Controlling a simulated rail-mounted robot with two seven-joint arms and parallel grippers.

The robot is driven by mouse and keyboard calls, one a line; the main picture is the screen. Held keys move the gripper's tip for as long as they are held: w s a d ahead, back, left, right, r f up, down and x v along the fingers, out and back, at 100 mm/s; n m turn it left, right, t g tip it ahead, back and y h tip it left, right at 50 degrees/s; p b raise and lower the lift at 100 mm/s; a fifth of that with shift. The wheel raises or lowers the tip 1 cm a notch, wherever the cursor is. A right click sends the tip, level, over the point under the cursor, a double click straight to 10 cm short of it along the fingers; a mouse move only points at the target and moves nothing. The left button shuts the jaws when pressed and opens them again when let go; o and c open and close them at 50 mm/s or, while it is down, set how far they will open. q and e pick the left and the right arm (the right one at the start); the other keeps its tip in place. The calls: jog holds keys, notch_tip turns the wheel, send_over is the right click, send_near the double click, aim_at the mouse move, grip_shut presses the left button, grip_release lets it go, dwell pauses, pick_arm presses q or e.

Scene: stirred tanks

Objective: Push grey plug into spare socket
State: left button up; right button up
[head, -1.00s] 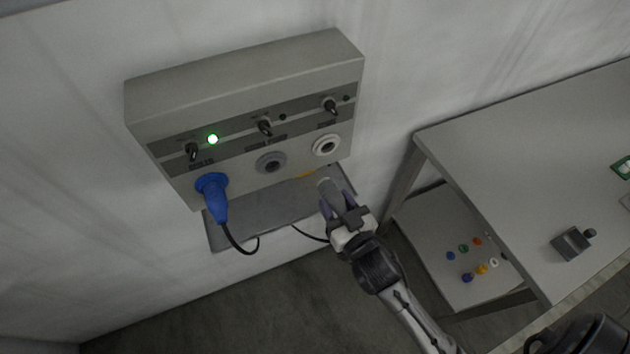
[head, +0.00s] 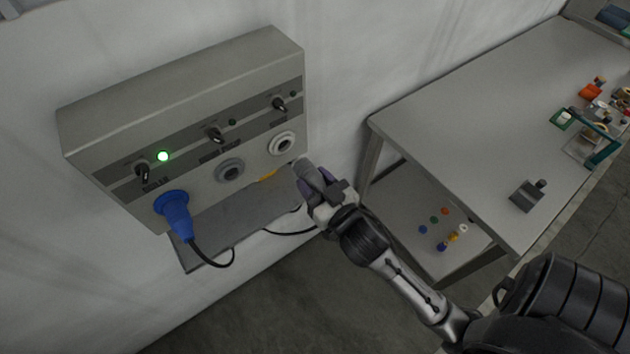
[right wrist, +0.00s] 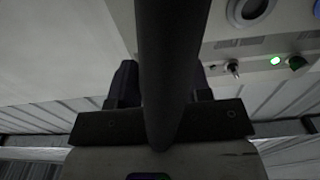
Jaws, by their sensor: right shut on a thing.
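My right gripper (head: 318,188) is shut on the grey plug (head: 306,172), whose front end sticks out toward the wall box. In the right wrist view the plug (right wrist: 170,65) is a dark cylinder between the two fingers. Its end is apart from the white-ringed socket (head: 282,143), a little below and right of it in the head view. A grey-ringed socket (head: 230,170) is empty in the middle. A blue plug (head: 176,212) sits in the left socket. I cannot read the labels to tell which socket is the spare. My left gripper is out of view.
The wall box (head: 180,95) has several black switches and a lit green lamp (head: 163,156) at the left. A grey shelf (head: 235,217) with cables lies below it. A table (head: 480,115) with small parts stands to the right.

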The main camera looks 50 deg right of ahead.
aim_at(300, 165)
jog(key=shift+w+d, duration=0.2)
jog(key=shift+w, duration=0.8)
jog(key=shift+w+d, duration=0.2)
jog(key=shift+w, duration=0.75)
jog(key=shift+w+d+b, duration=0.15)
jog(key=shift+w+b, duration=0.15)
jog(key=shift+w, duration=0.45)
jog(key=shift+p, duration=0.5)
dwell(0.5)
jog(key=shift+r+p, duration=0.1)
jog(key=shift+p, duration=0.2)
dwell(0.4)
